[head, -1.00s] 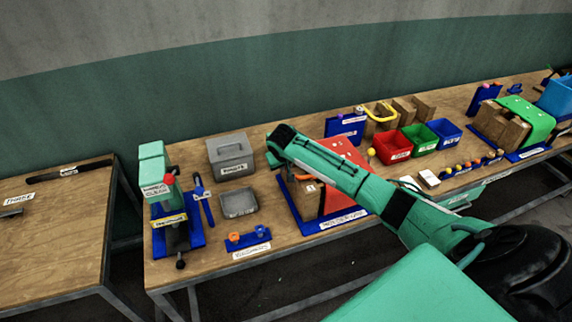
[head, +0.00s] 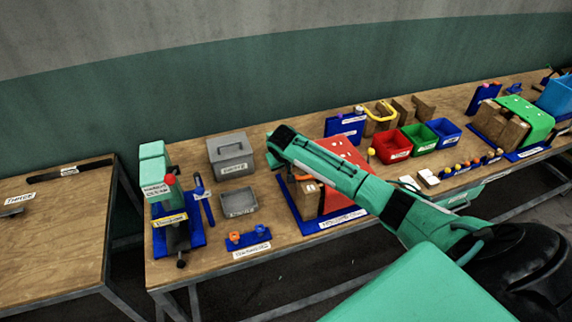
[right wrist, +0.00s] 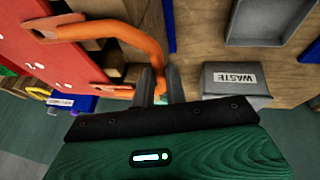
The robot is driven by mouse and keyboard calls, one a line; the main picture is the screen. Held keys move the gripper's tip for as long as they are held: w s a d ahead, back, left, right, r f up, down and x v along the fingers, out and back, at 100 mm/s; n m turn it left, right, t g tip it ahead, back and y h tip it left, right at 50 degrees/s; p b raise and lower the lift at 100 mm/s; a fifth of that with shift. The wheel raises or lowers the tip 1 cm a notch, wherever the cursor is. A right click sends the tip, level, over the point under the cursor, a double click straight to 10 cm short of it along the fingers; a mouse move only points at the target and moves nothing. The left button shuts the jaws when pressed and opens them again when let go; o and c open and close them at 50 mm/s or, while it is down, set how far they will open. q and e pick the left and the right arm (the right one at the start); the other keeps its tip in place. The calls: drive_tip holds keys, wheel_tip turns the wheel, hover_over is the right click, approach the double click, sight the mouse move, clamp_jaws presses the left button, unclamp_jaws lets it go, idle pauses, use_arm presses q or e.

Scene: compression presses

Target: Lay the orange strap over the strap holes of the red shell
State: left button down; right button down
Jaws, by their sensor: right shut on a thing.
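The red shell (head: 342,143) stands on a blue base with wooden blocks on the middle of the bench, and my right arm hides part of it. In the right wrist view the shell (right wrist: 70,62) is at the left, with small pale spots on its face. The orange strap (right wrist: 105,30) is bent like a bracket; one end is near the shell's upper part, and whether it touches is unclear. My left gripper is not in view.
A grey waste box (head: 231,153) and an open grey tray (head: 238,201) stand left of the shell. A green press (head: 172,205) is further left. Red (head: 390,147), green and blue bins stand to the right.

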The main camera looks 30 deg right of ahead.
idle(0.7)
drive_tip(key=c, duration=1.3)
unclamp_jaws()
drive_tip(key=shift+c, duration=0.2)
